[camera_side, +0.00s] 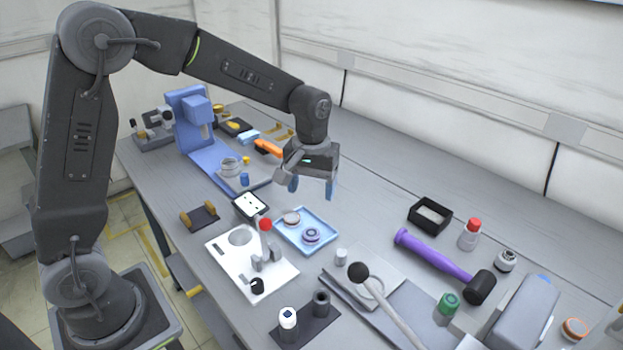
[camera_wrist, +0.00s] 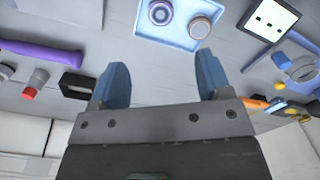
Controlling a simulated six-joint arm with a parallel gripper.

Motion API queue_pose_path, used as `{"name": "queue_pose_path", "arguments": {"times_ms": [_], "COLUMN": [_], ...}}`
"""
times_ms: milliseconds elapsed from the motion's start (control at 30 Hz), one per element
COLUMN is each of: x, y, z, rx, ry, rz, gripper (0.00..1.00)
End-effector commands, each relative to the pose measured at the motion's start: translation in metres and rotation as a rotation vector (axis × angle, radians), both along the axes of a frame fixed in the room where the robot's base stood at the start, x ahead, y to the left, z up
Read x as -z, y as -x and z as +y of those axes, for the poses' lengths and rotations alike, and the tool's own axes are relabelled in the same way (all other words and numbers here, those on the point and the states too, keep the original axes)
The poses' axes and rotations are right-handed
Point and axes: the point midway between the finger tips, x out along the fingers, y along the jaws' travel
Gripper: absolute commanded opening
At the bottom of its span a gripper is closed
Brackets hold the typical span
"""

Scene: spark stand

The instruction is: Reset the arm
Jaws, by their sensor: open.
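My gripper (camera_side: 312,188) is open and empty, held above the grey workbench (camera_side: 380,205) behind the light blue tray. In the side view its two blue fingers point down and stand apart. In the wrist view my gripper (camera_wrist: 162,85) also shows two blue fingers with a clear gap between them. Nothing is between the fingers.
The blue tray (camera_side: 327,243) holds two round parts. A white plate with a red-topped lever (camera_side: 265,226) stands left of it. A purple-handled mallet (camera_side: 430,250) and a black box (camera_side: 446,213) lie right. A blue stand (camera_side: 185,125) is at the back left.

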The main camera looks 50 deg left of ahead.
Motion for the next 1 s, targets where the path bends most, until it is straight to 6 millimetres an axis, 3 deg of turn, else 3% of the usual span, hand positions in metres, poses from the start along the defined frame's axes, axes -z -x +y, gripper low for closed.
{"name": "queue_pose_path", "arguments": {"times_ms": [233, 367, 500, 633, 800, 1000], "x": [-0.024, -0.049, -0.081, -0.1, -0.111, -0.108], "y": [0.005, 0.026, 0.067, 0.108, 0.16, 0.201], "z": [0.0, 0.0, 0.001, 0.002, 0.002, 0.002], "rx": [0.012, 0.065, 0.161, 0.255, 0.373, 0.474], "ry": [0.0, -0.002, -0.013, -0.032, -0.068, -0.11], "rz": [-0.015, -0.07, -0.162, -0.249, -0.357, -0.449], "gripper": [0.71, 0.71, 0.71, 0.71, 0.71, 0.71]}}
